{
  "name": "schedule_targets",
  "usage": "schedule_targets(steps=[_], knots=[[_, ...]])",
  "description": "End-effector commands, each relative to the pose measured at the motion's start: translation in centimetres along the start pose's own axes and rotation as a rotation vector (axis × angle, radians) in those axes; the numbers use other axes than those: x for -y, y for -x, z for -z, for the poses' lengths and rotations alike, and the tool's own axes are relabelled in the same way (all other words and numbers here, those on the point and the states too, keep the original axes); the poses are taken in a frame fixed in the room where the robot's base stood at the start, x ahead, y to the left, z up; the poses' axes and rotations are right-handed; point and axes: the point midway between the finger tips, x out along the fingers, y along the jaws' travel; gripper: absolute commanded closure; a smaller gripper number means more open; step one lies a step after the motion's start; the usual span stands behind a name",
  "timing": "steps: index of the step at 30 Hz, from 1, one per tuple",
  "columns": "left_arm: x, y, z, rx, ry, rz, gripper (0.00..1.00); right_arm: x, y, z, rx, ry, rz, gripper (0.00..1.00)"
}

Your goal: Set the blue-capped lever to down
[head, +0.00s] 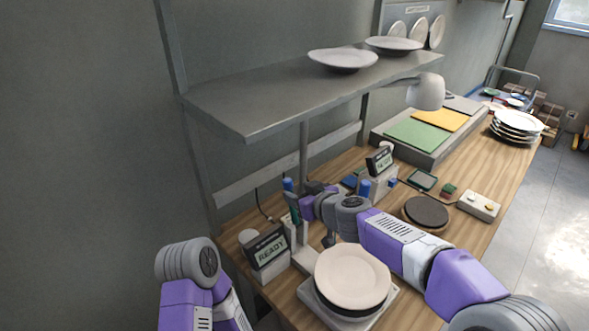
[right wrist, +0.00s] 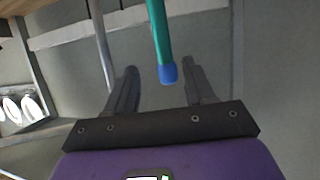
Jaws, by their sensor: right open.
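The blue-capped lever shows in the right wrist view as a green stick with a blue cap (right wrist: 167,73), located between the two fingers in the picture. In the head view its blue cap (head: 288,184) stands up beside my right gripper, and the gripper partly hides the green stick. My right gripper (right wrist: 155,88) is open, with a finger on each side of the cap in the wrist picture and gaps visible; I cannot tell the depth. My left arm shows at the lower left of the head view, but its gripper is out of view.
A READY display (head: 268,250) stands near the lever. A pale plate (head: 352,272) sits on a base in front. Another blue-topped post (head: 364,187) stands farther right. A grey shelf (head: 270,100) overhangs the wooden table (head: 478,235). A dark round disc (head: 426,211) lies to the right.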

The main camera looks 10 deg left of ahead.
Motion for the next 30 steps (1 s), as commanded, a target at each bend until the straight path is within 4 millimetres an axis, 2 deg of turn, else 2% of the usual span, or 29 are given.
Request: schedule_targets(steps=[5, 12, 18, 30], knots=[[-0.1, 0.3, -0.2, 0.004, 0.001, 0.000, 0.57, 0.1, -1.3, 0.1, 0.000, 0.000, 0.003, 0.46], [-0.4, 1.1, -0.2, 0.003, 0.001, 0.000, 0.57, 0.2, -4.8, 0.1, 0.001, -0.001, 0.003, 0.46], [-0.6, 1.7, -0.2, 0.002, 0.001, 0.000, 0.57, 0.1, -6.8, 0.2, 0.000, 0.001, 0.001, 0.46], [-0.7, 1.8, -0.2, 0.002, 0.000, 0.000, 0.57, 0.1, -7.5, 0.1, -0.001, 0.000, 0.001, 0.46]])
